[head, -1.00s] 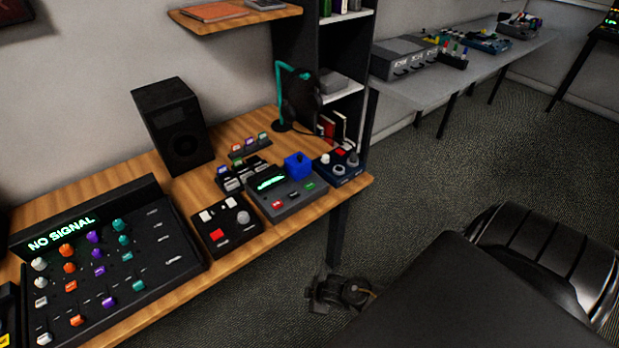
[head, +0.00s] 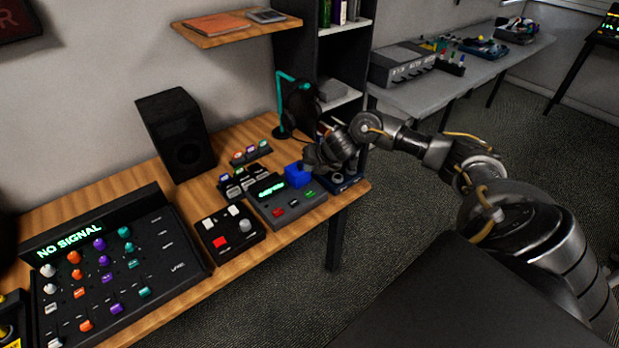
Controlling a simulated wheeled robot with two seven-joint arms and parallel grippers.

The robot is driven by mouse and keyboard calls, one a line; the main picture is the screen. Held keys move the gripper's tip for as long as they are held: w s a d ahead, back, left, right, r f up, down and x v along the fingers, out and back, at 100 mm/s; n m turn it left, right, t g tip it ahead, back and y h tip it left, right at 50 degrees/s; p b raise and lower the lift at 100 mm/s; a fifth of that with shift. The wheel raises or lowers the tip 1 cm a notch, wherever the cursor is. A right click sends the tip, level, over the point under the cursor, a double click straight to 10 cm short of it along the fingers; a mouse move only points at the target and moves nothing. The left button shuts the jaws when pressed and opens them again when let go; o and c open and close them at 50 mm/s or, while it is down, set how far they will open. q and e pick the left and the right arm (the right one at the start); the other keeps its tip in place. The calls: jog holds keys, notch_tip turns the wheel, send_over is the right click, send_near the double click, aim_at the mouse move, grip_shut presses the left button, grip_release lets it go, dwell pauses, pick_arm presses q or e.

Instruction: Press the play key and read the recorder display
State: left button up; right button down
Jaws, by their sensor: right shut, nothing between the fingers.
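The recorder (head: 270,212) is a grey box on the wooden desk with a small lit green display (head: 271,192). The display's writing is too small to read. On its front part are a red key (head: 279,212), a pale key (head: 294,202) and a green key (head: 309,194); their labels are not legible. A blue block (head: 296,174) sits at the recorder's back right corner. My right gripper (head: 315,160) is shut and empty, beside and above the blue block, partly covering it; whether they touch I cannot tell.
A dark mixer (head: 172,262) reading "NO SIGNAL" and a small box with a red button (head: 240,240) lie left of the recorder. A teal headphone stand (head: 281,105) and a black speaker (head: 178,135) stand behind. A dark blue box (head: 350,182) is partly hidden under my right arm.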

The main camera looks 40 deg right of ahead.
jog(key=shift+w+d, duration=0.1)
jog(key=shift+d, duration=0.05)
jog(key=b, duration=0.7)
send_over(311, 194)
notch_tip(311, 194, down, 8)
jog(key=shift+f+b, duration=0.35)
jog(key=shift+f, duration=0.05)
jog(key=shift+f, duration=0.15)
dwell(1.6)
jog(key=shift+f+b, duration=0.3)
